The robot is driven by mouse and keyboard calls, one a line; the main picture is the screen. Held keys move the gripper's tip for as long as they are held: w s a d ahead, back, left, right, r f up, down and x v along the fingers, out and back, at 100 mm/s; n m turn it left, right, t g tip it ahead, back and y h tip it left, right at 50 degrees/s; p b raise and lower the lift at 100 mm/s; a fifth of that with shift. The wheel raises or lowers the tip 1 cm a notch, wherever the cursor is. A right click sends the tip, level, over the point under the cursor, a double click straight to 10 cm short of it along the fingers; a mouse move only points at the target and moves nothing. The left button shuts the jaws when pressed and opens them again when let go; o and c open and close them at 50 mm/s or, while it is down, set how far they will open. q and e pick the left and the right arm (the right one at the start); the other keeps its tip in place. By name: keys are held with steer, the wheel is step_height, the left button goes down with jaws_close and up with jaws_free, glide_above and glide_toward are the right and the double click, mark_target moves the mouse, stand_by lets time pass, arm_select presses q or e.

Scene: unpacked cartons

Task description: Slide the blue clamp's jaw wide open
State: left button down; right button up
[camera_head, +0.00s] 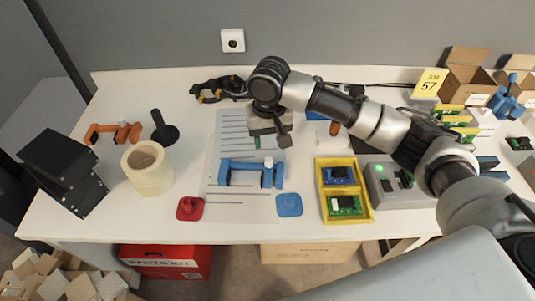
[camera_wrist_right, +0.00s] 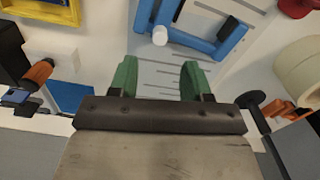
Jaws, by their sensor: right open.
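The blue clamp (camera_head: 245,166) lies on a pale ruled sheet (camera_head: 228,133) in the middle of the table. It has one jaw at its left end, another part at its right end, and a white knob (camera_head: 268,162) near the right. The clamp also shows at the top of the right wrist view (camera_wrist_right: 198,42). My right gripper (camera_head: 271,141) is above the sheet, just behind the clamp in the head view. Its green fingers are apart with nothing between them in the right wrist view (camera_wrist_right: 157,82). My left gripper is not in view.
A red pad (camera_head: 190,209) and a blue pad (camera_head: 289,205) lie in front of the clamp. A tape roll (camera_head: 147,170) stands at left, a yellow tray (camera_head: 324,209) at right. An orange clamp (camera_head: 112,131) and a black-and-yellow clamp (camera_head: 221,90) lie farther back.

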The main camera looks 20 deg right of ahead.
mark_target(269, 159)
step_height(269, 159, down, 8)
stand_by(0.4)
jaws_close()
